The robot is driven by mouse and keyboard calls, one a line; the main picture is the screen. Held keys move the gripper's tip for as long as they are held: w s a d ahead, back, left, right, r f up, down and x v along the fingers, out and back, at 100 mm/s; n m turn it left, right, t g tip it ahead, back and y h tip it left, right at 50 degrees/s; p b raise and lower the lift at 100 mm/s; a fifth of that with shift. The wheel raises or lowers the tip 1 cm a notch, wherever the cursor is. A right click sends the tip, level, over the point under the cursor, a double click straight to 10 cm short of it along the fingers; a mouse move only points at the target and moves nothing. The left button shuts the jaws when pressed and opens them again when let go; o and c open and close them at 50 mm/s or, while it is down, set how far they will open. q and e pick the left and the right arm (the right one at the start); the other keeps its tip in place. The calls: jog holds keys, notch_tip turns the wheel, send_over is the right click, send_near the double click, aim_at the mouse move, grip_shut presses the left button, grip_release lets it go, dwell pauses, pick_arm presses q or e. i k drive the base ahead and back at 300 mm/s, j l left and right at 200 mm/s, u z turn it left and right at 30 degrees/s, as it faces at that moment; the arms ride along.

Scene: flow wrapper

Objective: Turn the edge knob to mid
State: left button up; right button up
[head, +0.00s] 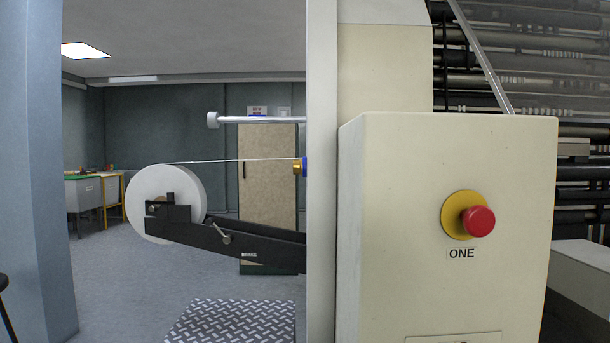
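No knob that I can surely name as the edge knob shows in the head view. A small yellow and blue round part (300,167) sticks out from the left side of a pale upright panel (321,200); I cannot tell whether it is a knob or a roller end, nor any setting on it. Neither of my grippers is in view.
A white film roll (165,203) hangs on a dark arm (255,243) left of the panel, with a pale bar (258,120) above. Machine rollers (520,80) fill the upper right. A blue-grey pillar (35,180) stands at left. Floor (120,280) between looks clear around a tread plate (235,322).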

aim_at(296, 163)
jog(key=i+j+z, duration=0.15)
jog(key=j, duration=0.15)
jog(key=i+j+z, duration=0.1)
jog(key=j, duration=0.25)
jog(key=i+j+z, duration=0.15)
jog(key=j, duration=0.2)
jog(key=i+j+z, duration=0.1)
jog(key=j, duration=0.3)
jog(key=i, duration=0.1)
